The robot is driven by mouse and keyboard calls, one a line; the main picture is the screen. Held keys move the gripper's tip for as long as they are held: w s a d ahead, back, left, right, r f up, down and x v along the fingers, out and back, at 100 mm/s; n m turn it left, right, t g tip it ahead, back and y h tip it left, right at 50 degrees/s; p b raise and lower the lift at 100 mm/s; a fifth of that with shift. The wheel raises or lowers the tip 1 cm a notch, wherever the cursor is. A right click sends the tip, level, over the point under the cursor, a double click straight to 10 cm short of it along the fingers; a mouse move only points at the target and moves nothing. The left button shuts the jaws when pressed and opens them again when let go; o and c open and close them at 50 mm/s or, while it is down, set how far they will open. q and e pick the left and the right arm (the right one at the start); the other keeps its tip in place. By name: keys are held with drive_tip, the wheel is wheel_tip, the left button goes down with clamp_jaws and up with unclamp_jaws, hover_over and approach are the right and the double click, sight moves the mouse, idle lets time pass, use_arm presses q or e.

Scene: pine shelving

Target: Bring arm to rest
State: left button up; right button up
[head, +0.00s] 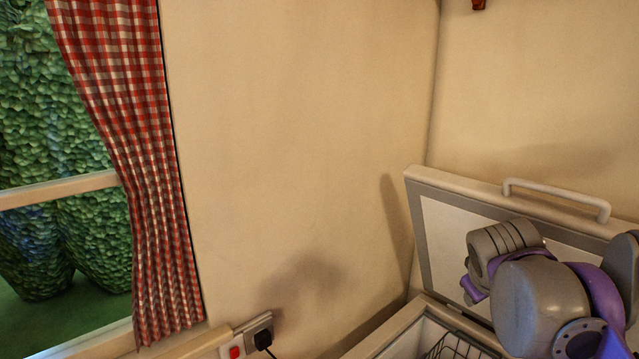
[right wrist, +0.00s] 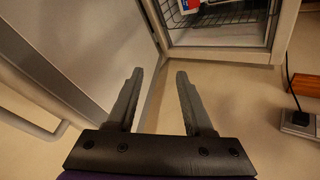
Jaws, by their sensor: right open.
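My right arm, grey and purple, is at the lower right of the head view, in front of the raised lid (head: 435,222) of a chest freezer. Its gripper jaws cannot be made out there. In the right wrist view my right gripper (right wrist: 159,74) has its two dark fingers spread apart with nothing between them. The lid's grey inner panel (right wrist: 75,45) lies to the left of the fingers, and the freezer's open body (right wrist: 222,55) is beyond them at the top. My left gripper is not in view.
A wire basket (head: 450,348) sits inside the freezer; a red, white and blue package (right wrist: 189,5) shows in the wrist view. The lid has a pale handle (head: 555,195). A wall socket (head: 240,342) with a black plug, a checked curtain (head: 150,200) and a window are left.

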drive_tip(key=s+a+f+m+y, duration=0.1)
drive_tip(key=s+a+f, duration=0.2)
drive_tip(key=f, duration=0.6)
drive_tip(key=s+a+f+m+y, duration=0.1)
drive_tip(key=s+a+f, duration=0.3)
drive_tip(key=s+f, duration=0.4)
drive_tip(key=s+a+f+m+y, duration=0.1)
drive_tip(key=s+a+f, duration=0.3)
drive_tip(key=f, duration=0.6)
drive_tip(key=shift+s+a+f+m+g+y, duration=0.25)
drive_tip(key=shift+s+y, duration=0.35)
drive_tip(key=shift+s, duration=0.55)
drive_tip(key=shift+d, duration=0.1)
